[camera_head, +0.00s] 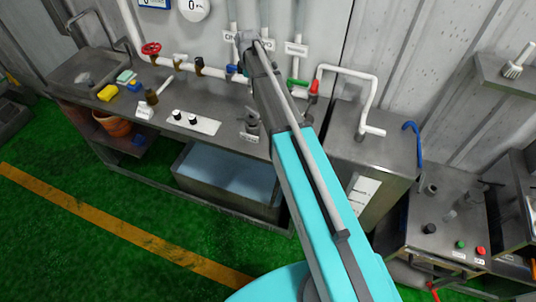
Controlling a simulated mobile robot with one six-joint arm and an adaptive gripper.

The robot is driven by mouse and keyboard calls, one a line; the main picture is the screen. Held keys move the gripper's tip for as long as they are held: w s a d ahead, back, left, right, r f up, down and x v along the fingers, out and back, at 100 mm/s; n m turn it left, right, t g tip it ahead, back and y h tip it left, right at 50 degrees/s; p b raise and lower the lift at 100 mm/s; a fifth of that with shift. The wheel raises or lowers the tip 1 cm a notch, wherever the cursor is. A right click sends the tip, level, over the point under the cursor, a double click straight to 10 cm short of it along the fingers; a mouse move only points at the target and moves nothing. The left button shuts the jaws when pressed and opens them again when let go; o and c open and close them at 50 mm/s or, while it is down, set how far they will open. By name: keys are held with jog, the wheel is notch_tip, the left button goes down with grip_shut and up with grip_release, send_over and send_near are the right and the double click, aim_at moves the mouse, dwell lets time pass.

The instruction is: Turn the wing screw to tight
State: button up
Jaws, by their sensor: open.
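A small dark grey fitting (251,121) stands on the bench just left of my arm, with a white label at its foot. It may be the wing screw, but it is too small to make out its wings or how tight it is. My arm runs from the bottom up across the middle, with a turquoise lower part and a dark grey upper part. Its far end lies in front of the wall pipes. I cannot make out my gripper or its fingers, and I see nothing held. My arm hides part of the bench.
A machine with buttons (450,225) is farther right. Green floor (90,260) is clear at left.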

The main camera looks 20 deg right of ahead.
jog(key=s+f+m+b, duration=0.6)
jog(key=s+b, duration=0.1)
jog(key=s, duration=0.6)
jog(key=s+f+m+b, duration=0.6)
jog(key=s+f+b, duration=0.1)
jog(key=s, duration=0.5)
jog(key=shift+s+f, duration=0.3)
jog(key=shift+s, duration=0.1)
notch_tip(320, 180, up, 14)
jog(key=n+p, duration=0.3)
jog(key=p, duration=1.1)
send_over(252, 109)
jog(key=shift+f, duration=0.15)
jog(key=shift+s+f+b, duration=0.1)
jog(key=shift+f+b, duration=0.05)
jog(key=shift+b, duration=0.15)
notch_tip(252, 109, down, 14)
jog(key=b, duration=1.3)
jog(key=shift+a+r, duration=0.1)
jog(key=shift+r, duration=0.15)
